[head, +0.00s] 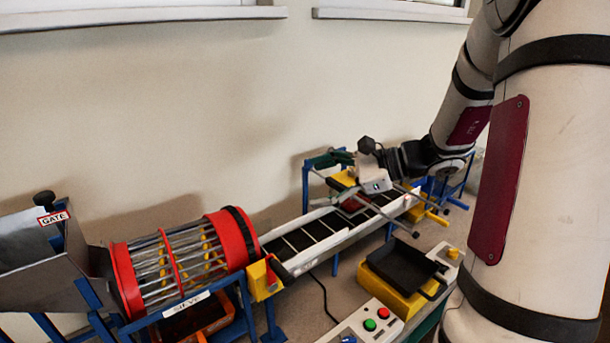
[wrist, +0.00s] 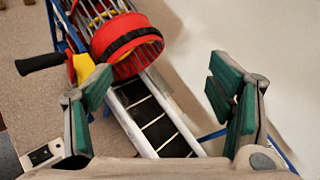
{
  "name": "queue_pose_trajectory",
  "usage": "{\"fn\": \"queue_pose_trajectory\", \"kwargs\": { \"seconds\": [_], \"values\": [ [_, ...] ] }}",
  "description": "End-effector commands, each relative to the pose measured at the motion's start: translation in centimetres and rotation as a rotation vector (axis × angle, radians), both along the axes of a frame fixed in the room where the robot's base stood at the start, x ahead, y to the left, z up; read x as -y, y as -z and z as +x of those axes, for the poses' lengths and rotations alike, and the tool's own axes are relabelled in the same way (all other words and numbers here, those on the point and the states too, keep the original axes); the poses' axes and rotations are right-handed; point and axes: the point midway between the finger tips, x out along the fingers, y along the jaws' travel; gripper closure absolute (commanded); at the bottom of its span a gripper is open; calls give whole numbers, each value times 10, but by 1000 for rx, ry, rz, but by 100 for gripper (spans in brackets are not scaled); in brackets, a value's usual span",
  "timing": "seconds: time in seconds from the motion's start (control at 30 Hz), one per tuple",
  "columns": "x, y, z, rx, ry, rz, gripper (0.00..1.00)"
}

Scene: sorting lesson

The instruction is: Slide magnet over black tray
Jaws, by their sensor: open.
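The black tray (head: 405,268) sits on a yellow stand (head: 385,292) in front of the conveyor. Grey rods (head: 421,199) cross the belt's far end and reach out to the front, on the tray's side. A small red part (head: 352,205) shows over the belt near the rods; it may be the magnet, but my gripper partly hides it and I cannot tell. My gripper (head: 338,172) is above the belt, pointing left. In the wrist view, its green-padded fingers (wrist: 160,92) are wide apart, with nothing between them.
The conveyor (head: 308,236) runs left to the red sieve drum (head: 185,262), which also shows ahead in the wrist view (wrist: 126,45). A control box (head: 370,325) with green and red buttons stands at the front. A wall is behind.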

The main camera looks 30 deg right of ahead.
Motion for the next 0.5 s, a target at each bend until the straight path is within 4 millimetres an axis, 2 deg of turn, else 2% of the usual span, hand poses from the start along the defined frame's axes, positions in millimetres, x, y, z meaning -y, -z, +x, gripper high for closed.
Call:
{"fn": "queue_pose_trajectory", "kwargs": {
  "seconds": [0.03,0.1,0.2,0.3,0.4,0.5],
  "values": [
    [35,9,8,-1,108,91,25],
    [80,18,17,13,250,209,25],
    [142,33,20,44,434,355,25],
    [194,49,14,78,582,466,25],
    [231,61,6,106,686,539,25],
    [250,68,0,124,742,578,25]
  ]
}}
